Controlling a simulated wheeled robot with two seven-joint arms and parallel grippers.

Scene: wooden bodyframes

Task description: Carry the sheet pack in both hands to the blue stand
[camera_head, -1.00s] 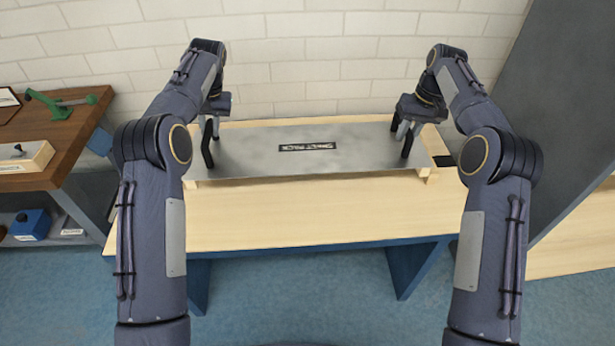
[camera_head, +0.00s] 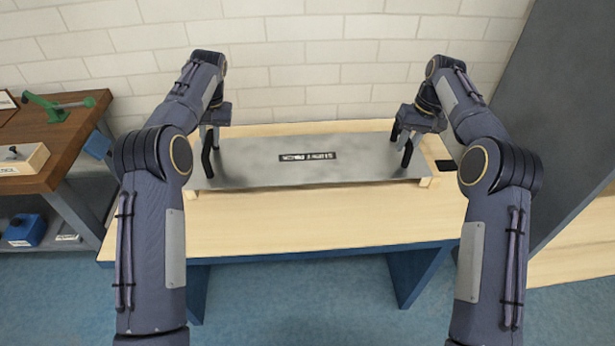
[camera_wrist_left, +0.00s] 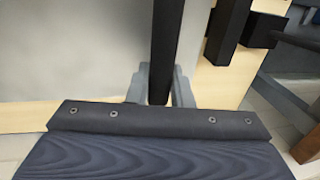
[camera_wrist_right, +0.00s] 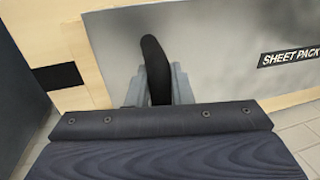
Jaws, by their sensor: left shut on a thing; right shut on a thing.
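The sheet pack (camera_head: 300,172) is a flat grey sheet with a dark label. It is over the wooden-topped table (camera_head: 320,220), close above pale wooden battens; I cannot tell if it touches them. My left gripper (camera_head: 211,140) is shut on the black handle at the pack's left end, seen upright between the fingers in the left wrist view (camera_wrist_left: 162,60). My right gripper (camera_head: 405,138) is shut on the right-end black handle (camera_wrist_right: 154,65). The table has blue legs (camera_head: 420,272); I cannot tell whether it is the blue stand.
A brown bench (camera_head: 60,150) at the left holds a green tool (camera_head: 45,105), with a blue box (camera_head: 25,230) on its lower shelf. A brick wall stands behind the table. A tall grey panel (camera_head: 560,110) is at the right. The table's front strip is clear.

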